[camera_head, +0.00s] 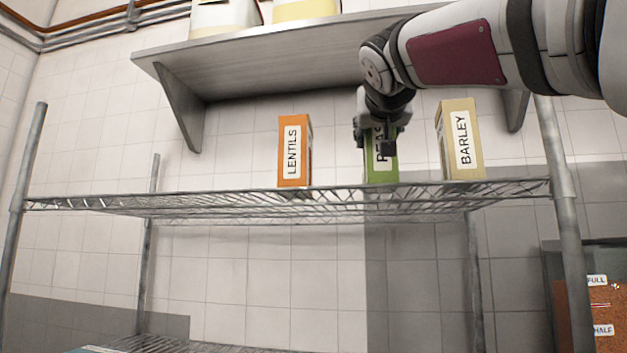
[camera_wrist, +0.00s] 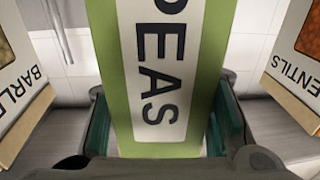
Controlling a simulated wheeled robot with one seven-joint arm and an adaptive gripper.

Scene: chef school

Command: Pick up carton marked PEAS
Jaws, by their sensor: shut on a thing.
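The green carton marked PEAS (camera_head: 381,171) stands upright on the wire shelf, between the other two cartons. My gripper (camera_head: 378,143) is at its upper part in the head view and hides part of its label. In the wrist view the PEAS carton (camera_wrist: 160,85) fills the middle, with a finger of my gripper (camera_wrist: 162,135) on each side. The fingers are shut on the carton's sides. The carton's base looks to be at the shelf level; I cannot tell whether it is lifted slightly.
An orange LENTILS carton (camera_head: 294,152) stands to the left and a tan BARLEY carton (camera_head: 460,141) to the right, both on the wire shelf (camera_head: 230,200). A solid wall shelf (camera_head: 250,65) with containers hangs above. The wire shelf's left part is clear.

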